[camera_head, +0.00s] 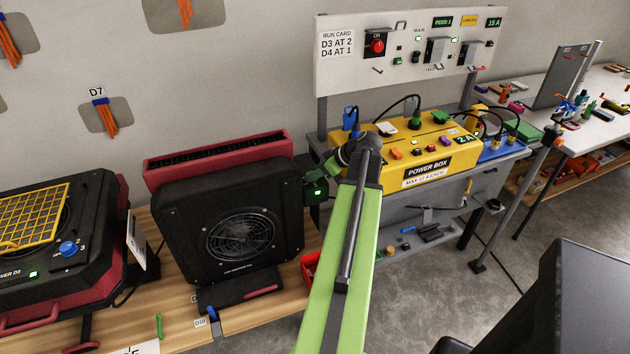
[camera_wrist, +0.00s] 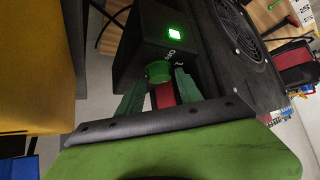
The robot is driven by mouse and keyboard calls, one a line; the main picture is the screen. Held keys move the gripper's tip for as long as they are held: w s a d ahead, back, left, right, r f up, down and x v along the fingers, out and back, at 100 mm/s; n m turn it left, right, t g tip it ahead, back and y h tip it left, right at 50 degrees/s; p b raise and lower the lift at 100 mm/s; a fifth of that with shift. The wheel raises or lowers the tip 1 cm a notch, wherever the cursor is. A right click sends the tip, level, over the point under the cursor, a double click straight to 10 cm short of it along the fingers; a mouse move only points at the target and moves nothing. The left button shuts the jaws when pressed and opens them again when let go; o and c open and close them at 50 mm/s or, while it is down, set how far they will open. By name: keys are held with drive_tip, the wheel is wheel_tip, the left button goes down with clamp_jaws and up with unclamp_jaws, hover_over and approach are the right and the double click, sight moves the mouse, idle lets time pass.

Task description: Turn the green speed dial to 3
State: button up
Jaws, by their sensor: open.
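The green speed dial (camera_wrist: 158,71) is on the face of a small black box (camera_wrist: 140,50), below a lit green square lamp (camera_wrist: 174,33). My gripper (camera_wrist: 161,80) is open, with one green finger on each side of the dial. I cannot tell whether either finger touches it. In the head view my gripper (camera_head: 316,175) is at the box's upper part, right of the black fan unit (camera_head: 172,230). The box's lit lamp shows there, and the dial is hidden.
A yellow power box (camera_head: 390,165) with cables stands just right of my arm. A black dryer (camera_head: 100,200) with a blue dial (camera_head: 68,249) and yellow rack is at left. A red bin (camera_head: 310,268) is by the bench edge. Open floor (camera_head: 420,310) lies at lower right.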

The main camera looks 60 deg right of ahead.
drive_tip(key=shift+w+f, duration=0.25)
drive_tip(key=shift+w, duration=0.05)
